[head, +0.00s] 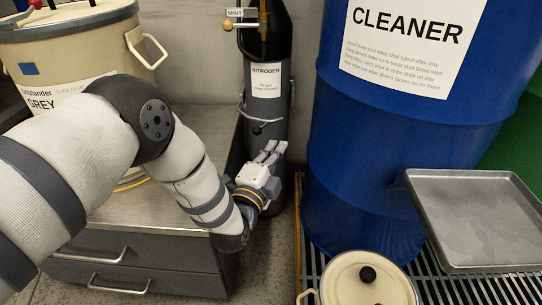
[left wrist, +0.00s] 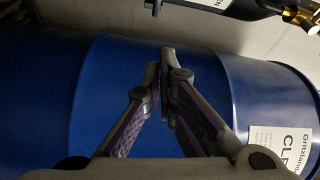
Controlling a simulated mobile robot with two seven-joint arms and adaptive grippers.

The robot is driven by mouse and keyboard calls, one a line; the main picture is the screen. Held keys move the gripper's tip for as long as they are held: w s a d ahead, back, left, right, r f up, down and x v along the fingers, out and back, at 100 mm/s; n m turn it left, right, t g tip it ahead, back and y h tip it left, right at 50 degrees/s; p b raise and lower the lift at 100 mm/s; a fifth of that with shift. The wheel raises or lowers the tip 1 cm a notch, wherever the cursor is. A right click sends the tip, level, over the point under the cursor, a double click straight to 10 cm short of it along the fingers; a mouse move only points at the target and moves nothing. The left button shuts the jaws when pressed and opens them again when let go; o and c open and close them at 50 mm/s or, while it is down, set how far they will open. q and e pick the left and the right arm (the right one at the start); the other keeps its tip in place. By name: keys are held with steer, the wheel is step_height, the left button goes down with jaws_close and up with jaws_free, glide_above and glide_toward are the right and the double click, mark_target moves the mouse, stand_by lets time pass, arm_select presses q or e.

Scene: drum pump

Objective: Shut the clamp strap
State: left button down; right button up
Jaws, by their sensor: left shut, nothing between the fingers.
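The dark nitrogen cylinder (head: 272,100) stands upright against the wall in the head view. A thin metal band with a curved lever-like piece (head: 260,122) sits on its front below the label; I take it for the clamp strap. I cannot tell how the strap is fastened. My left gripper (head: 270,150) is just below that piece, in front of the cylinder, with a small gap in the picture. In the left wrist view its fingers (left wrist: 165,62) are together and empty, with part of the cylinder (left wrist: 235,12) at the top edge. My right gripper is not in view.
A blue cleaner drum (head: 365,165) stands on a grating to the right, close to my left gripper. A metal tray (head: 478,215) and a cream lidded pot (head: 362,285) are in front. A drawer cabinet (head: 120,250) with a cream vessel (head: 75,45) is left.

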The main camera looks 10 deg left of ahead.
arm_select(q)
steer(key=w+a+b, duration=0.2)
steer(key=w+a, duration=0.1)
steer(key=w, duration=0.2)
steer(key=shift+w+f+b, duration=0.15)
steer(key=shift+f+b, duration=0.05)
steer(key=shift+b, duration=0.2)
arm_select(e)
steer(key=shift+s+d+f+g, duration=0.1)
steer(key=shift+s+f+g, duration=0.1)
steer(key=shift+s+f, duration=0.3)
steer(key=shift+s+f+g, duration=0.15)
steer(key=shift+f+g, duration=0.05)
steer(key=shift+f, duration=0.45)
